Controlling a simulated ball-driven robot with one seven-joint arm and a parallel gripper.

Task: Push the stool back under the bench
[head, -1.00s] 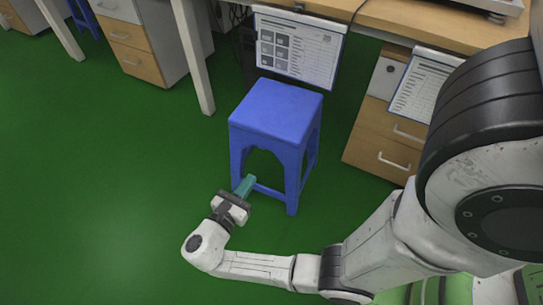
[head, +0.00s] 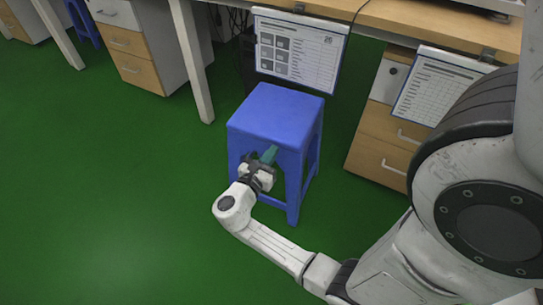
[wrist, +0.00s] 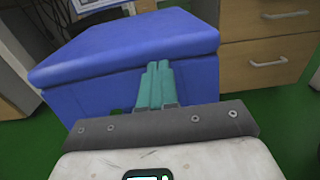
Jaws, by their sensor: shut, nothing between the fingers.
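The blue plastic stool (head: 277,115) stands upright on the green floor, in front of the bench (head: 410,22). Its seat and near side fill much of the wrist view (wrist: 130,50). My gripper (head: 268,155) is at the stool's near side, just below the seat edge. Its teal fingers (wrist: 156,84) are shut together with nothing between them and point at the stool's side panel. They look very close to the panel; whether they touch it I cannot tell.
A wooden-front drawer cabinet (head: 380,150) stands right of the stool, another (head: 137,55) at the left. A white bench leg (head: 192,60) is left of the opening. A printed sheet (head: 297,50) hangs from the bench edge behind the stool. Open green floor lies left.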

